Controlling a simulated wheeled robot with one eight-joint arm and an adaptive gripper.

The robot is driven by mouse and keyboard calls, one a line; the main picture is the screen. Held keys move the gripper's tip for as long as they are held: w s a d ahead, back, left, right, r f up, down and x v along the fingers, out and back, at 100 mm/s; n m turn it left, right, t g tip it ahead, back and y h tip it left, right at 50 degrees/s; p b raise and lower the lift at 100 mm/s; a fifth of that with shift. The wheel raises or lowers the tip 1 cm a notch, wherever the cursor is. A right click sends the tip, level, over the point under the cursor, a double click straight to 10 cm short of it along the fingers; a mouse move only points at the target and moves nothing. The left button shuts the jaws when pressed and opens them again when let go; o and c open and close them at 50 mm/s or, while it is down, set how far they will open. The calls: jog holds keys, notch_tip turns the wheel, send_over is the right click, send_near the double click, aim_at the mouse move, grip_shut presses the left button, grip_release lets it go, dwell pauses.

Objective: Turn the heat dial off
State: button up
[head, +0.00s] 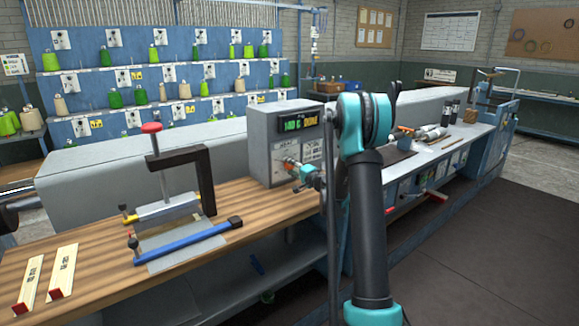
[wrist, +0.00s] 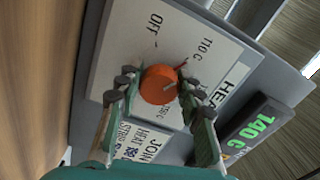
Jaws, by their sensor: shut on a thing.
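The heat dial (wrist: 158,85) is an orange round knob on a pale label plate marked OFF, 110 C and a further temperature partly hidden by my gripper. In the head view my gripper (head: 300,174) is at the front of the grey control box (head: 262,150), hiding most of the dial.
A black clamp (head: 205,178) with a red knob stands on the wooden bench (head: 90,225) to the left. Two wooden strips (head: 62,272) lie at the bench's front left.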

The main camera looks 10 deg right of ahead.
jog(key=n, duration=0.6)
jog(key=shift+w+d, duration=0.1)
jog(key=shift+d, duration=0.1)
jog(key=n, duration=0.6)
jog(key=shift+n, duration=0.3)
jog(key=shift+f, duration=0.1)
jog(key=o, duration=1.2)
jog(key=shift+c, duration=0.2)
jog(key=v, duration=1.2)
